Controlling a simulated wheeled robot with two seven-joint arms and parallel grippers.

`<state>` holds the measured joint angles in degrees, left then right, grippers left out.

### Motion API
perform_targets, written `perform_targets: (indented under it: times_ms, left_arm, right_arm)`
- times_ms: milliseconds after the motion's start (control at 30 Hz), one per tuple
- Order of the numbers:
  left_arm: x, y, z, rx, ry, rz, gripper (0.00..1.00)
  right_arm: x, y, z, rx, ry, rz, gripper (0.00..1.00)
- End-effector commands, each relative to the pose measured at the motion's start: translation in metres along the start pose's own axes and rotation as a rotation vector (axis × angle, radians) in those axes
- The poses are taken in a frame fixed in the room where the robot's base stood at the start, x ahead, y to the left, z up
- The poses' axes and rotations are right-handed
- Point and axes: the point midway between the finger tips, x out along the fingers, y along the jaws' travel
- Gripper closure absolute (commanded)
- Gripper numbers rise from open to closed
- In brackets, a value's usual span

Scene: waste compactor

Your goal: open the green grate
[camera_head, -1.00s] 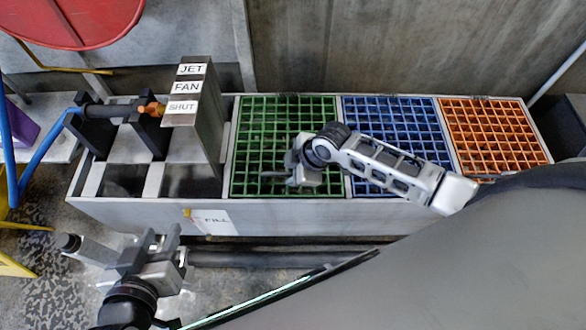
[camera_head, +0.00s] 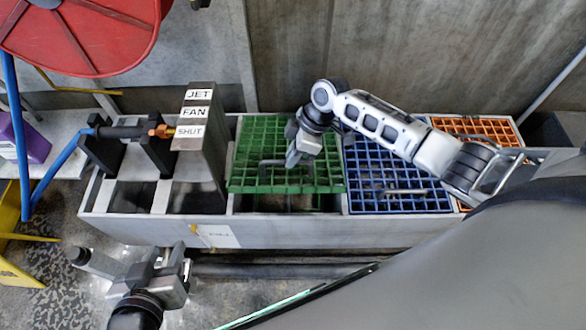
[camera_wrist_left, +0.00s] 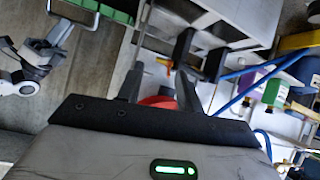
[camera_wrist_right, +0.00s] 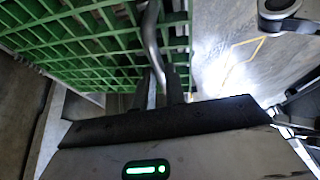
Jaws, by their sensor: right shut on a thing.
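The green grate (camera_head: 250,180) is tilted up in the head view, its near edge raised off the trough frame. A dark opening (camera_head: 285,203) shows under that edge. My right gripper (camera_head: 293,160) is at the grate's middle, shut on its grey bar handle (camera_head: 270,162). The right wrist view shows the handle (camera_wrist_right: 153,45) running down between the fingers (camera_wrist_right: 160,92), with the green lattice (camera_wrist_right: 85,40) beyond. My left gripper (camera_head: 168,258) is empty in front of the trough. Its fingers (camera_wrist_left: 160,88) stand apart in the left wrist view.
The blue grate (camera_head: 385,200) and orange grate (camera_head: 470,126) lie flat to the right, partly under my right arm. A labelled metal post (camera_head: 200,135) stands close left of the green grate. A red round object (camera_head: 85,35) is at upper left.

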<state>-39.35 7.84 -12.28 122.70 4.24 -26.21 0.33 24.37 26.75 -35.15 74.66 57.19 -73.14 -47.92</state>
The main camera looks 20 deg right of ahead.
Motion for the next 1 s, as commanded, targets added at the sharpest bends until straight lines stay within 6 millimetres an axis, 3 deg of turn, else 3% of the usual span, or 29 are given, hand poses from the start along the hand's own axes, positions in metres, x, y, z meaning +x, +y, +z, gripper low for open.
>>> perform_targets:
  times_ms: [100,400,633,1000]
  left_arm:
    - [-0.001,-0.001,-0.006,0.012,0.000,-0.006,0.64]
    - [-0.001,-0.003,-0.001,0.021,-0.015,-0.009,0.64]
    - [-0.001,-0.003,0.000,0.023,-0.019,-0.009,0.64]
    - [-0.001,-0.002,-0.001,0.023,-0.017,-0.008,0.64]
  right_arm:
    - [-0.025,0.013,-0.011,0.016,0.002,-0.040,1.00]
    - [-0.060,0.042,-0.025,0.016,0.001,-0.031,1.00]
    - [-0.070,0.053,-0.028,0.017,0.000,-0.025,1.00]
    - [-0.070,0.053,-0.027,0.019,-0.003,-0.028,1.00]
